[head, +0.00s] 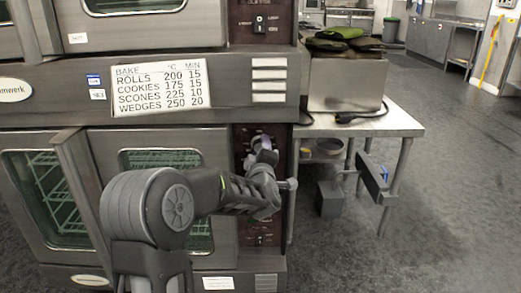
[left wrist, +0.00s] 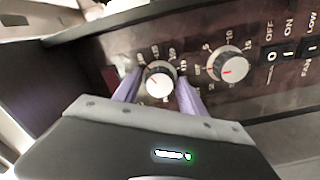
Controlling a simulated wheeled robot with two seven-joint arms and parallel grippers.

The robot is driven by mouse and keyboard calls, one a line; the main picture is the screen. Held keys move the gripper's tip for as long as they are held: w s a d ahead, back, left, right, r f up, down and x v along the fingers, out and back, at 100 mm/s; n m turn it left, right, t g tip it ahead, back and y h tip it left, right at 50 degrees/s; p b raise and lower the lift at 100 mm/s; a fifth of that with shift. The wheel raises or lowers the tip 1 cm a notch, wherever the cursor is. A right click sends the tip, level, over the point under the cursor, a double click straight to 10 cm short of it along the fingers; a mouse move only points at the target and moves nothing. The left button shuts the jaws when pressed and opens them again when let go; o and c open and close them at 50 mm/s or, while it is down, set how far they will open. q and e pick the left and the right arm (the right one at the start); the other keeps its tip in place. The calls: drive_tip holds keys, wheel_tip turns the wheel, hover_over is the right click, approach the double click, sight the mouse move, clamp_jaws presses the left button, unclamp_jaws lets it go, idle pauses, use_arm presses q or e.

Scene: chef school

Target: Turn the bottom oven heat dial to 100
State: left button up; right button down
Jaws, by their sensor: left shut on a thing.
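In the head view, the lower oven's control panel (head: 278,140) is the dark brown strip right of its doors. My left gripper (head: 264,149) reaches the panel's upper part, and the arm hides much of the panel. In the left wrist view, the two purple fingers (left wrist: 159,82) are on either side of the heat dial (left wrist: 159,87), a round knob with a pale face and a small red mark, and are shut on it. Numbers ring the dial, but I cannot read its setting for certain. My right gripper is not in view.
A second dial (left wrist: 231,68) with a red mark and smaller numbers sits beside the held one, then rocker switches (left wrist: 273,54). A placard (head: 159,88) lists baking temperatures and times. A steel table (head: 385,124) stands right of the oven. Open floor (head: 455,200) lies farther right.

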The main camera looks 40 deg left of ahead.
use_arm(q)
drive_tip(key=shift+f, duration=0.15)
drive_tip(key=o, duration=1.1)
drive_tip(key=shift+o, duration=0.2)
drive_tip(key=shift+s+d, duration=0.1)
drive_tip(key=v, duration=0.7)
drive_tip(key=shift+s+d+p, duration=0.2)
drive_tip(key=shift+s+p, duration=0.05)
drive_tip(key=shift+p, duration=0.15)
